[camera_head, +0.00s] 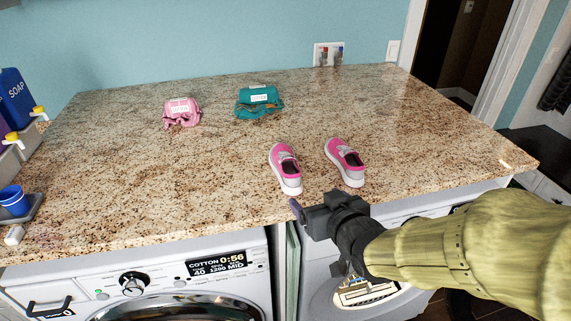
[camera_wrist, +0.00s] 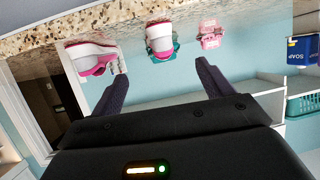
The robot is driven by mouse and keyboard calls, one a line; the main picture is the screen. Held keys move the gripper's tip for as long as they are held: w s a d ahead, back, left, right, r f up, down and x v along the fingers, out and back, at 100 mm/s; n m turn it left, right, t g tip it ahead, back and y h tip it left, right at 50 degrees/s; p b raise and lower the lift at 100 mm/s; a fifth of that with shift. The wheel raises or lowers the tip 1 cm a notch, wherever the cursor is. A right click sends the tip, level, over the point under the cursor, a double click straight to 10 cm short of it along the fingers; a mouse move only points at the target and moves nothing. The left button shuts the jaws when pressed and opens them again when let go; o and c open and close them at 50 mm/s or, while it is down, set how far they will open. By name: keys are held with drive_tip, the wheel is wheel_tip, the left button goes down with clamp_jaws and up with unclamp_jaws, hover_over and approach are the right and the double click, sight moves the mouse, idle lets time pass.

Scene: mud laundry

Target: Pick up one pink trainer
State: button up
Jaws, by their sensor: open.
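Two pink trainers with white soles stand on the speckled countertop near its front edge: the left trainer (camera_head: 285,168) and the right trainer (camera_head: 345,162). In the wrist view, which is upside down, the left trainer (camera_wrist: 160,38) is in the upper middle and the right trainer (camera_wrist: 92,57) is at upper left. My gripper (camera_head: 318,210) is at the counter's front edge, in front of both trainers and apart from them. In the wrist view my gripper (camera_wrist: 161,82) has its two fingers spread wide with nothing between them.
A pink packet (camera_head: 181,112) and a teal packet (camera_head: 259,101) lie farther back on the granite countertop (camera_head: 225,165). Soap bottles (camera_head: 14,97) and a blue cup (camera_head: 14,200) are at far left. A washing machine (camera_head: 150,283) stands below. The counter around the trainers is clear.

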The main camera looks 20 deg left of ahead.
sight(297, 180)
drive_tip(key=shift+w+a+p, duration=0.15)
drive_tip(key=shift+p, duration=0.25)
drive_tip(key=p+x, duration=0.8)
drive_tip(key=x, duration=0.4)
drive_tip(key=shift+f, duration=0.1)
drive_tip(key=shift+w+a+p, duration=0.25)
drive_tip(key=shift+w+p, duration=0.2)
drive_tip(key=shift+p, duration=0.3)
drive_tip(key=shift+p+x, duration=1.1)
drive_tip(key=shift+x, duration=0.95)
